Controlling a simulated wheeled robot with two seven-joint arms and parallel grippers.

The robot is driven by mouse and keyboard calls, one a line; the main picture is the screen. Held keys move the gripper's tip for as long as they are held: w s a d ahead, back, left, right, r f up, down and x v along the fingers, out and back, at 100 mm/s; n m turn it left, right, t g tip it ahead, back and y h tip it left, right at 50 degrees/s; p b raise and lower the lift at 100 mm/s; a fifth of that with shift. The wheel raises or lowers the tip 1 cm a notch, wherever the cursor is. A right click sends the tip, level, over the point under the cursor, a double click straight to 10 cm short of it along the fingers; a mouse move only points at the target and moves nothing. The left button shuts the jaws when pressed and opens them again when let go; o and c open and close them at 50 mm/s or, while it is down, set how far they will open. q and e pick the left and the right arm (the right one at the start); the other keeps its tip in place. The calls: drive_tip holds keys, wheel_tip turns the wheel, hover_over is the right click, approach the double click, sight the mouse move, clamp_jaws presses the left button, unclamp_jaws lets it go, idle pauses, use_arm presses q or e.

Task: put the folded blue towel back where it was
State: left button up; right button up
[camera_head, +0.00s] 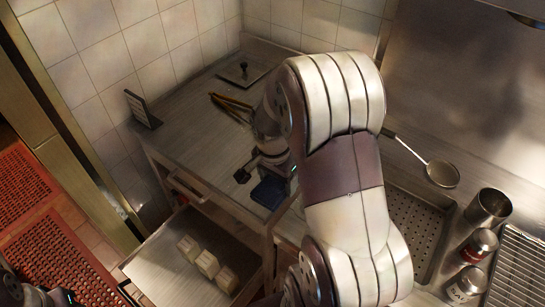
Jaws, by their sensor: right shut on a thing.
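The folded blue towel (268,193) is a small dark blue block at the front edge of the steel counter (190,135), above the open drawer. My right gripper (264,176) reaches down over it and is shut on it; my forearm and wrist hide part of the grip. I cannot tell whether the towel rests on the counter or hangs just above it. My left gripper (62,297) shows only in part at the bottom left corner, and its fingers cannot be made out clearly.
An open drawer (165,265) below the counter holds three pale blocks (206,264). Yellow-handled tongs (231,103), a small black sign (142,108) and a flat pan (243,74) are on the counter.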

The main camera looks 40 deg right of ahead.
drive_tip(key=w+d+f+p, duration=0.1)
drive_tip(key=w+f, duration=0.1)
drive_tip(key=w, duration=0.1)
drive_tip(key=w+d+f+p, duration=0.1)
drive_tip(key=w+d+f, duration=0.1)
drive_tip(key=w, duration=0.1)
drive_tip(key=w+d+f, duration=0.2)
drive_tip(key=w, duration=0.1)
drive_tip(key=shift+w+p, duration=0.4)
wheel_tip(320, 180, down, 3)
drive_tip(key=shift+w+f+p, duration=0.1)
drive_tip(key=shift+f+p, duration=0.1)
drive_tip(key=shift+p, duration=0.45)
drive_tip(key=shift+f, duration=0.4)
drive_tip(key=shift+w+f, duration=0.1)
drive_tip(key=shift+f, duration=0.1)
drive_tip(key=shift+f, duration=0.2)
drive_tip(key=o, duration=1)
drive_tip(key=shift+r, duration=0.15)
